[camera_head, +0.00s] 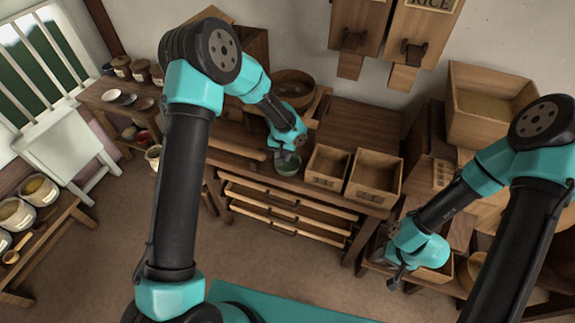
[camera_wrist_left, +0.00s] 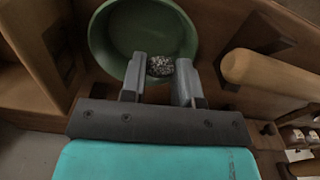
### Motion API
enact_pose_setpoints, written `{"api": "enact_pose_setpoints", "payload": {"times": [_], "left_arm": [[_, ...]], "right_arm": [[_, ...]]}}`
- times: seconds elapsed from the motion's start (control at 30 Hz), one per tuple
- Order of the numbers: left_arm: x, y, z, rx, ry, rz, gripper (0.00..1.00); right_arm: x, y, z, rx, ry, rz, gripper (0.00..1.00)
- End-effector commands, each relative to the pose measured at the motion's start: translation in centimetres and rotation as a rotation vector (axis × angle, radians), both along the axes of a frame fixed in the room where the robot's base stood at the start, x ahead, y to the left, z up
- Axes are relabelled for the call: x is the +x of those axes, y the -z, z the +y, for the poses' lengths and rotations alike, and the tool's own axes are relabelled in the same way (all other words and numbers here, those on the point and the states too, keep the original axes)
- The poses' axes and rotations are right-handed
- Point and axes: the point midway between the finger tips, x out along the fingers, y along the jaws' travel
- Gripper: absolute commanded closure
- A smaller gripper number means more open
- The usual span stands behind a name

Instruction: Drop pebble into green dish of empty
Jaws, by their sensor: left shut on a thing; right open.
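The green dish (camera_head: 287,166) stands on the wooden counter, left of two small open boxes. It also shows in the left wrist view (camera_wrist_left: 112,32), with a plain inside. My left gripper (camera_head: 285,155) is over the dish. In the left wrist view, my left gripper (camera_wrist_left: 160,72) is shut on a speckled grey pebble (camera_wrist_left: 160,65), which shows between the fingertips against the dish's near side. Its height above the dish is hard to tell. In the head view the pebble is hidden. My right gripper (camera_head: 393,280) is open and empty, low at the right.
Two open wooden boxes (camera_head: 326,168) (camera_head: 373,178) stand right of the dish. A brown bowl (camera_head: 293,84) is behind my left forearm. A pale wooden rod (camera_wrist_left: 268,72) lies right of the dish. A low bench with a box (camera_head: 432,275) is near my right gripper.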

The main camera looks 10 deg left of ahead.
Motion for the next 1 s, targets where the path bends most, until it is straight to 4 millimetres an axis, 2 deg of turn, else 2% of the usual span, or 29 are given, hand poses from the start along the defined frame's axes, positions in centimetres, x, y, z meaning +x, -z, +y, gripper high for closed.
{"api": "enact_pose_setpoints", "payload": {"times": [0.07, 0.33, 0.57, 0.73, 0.87, 1.0], "left_arm": [[0.0, 0.0, 0.0, 0.0, 0.0, 0.0, 0.67], [0.0, 0.0, 0.0, 0.0, 0.0, 0.0, 0.41], [0.0, -0.1, 0.0, 0.0, 0.0, 0.0, 0.41], [0.1, -0.8, 0.0, 0.001, -0.002, -0.002, 0.41], [0.1, -2.3, 0.0, 0.0, -0.001, -0.003, 0.41], [0.1, -4.7, 0.0, 0.0, -0.001, -0.004, 0.41]], "right_arm": [[0.0, 0.0, 0.0, 0.0, 0.0, 0.0, 0.57], [0.0, 0.0, 0.0, 0.0, 0.0, 0.0, 0.57], [0.0, 0.0, 0.0, 0.0, 0.0, 0.0, 0.57], [0.0, 0.0, 0.0, 0.0, 0.0, 0.0, 0.57], [0.0, 0.0, 0.0, 0.0, 0.0, 0.0, 0.57], [0.0, 0.0, 0.0, 0.0, 0.0, 0.0, 0.57]]}}
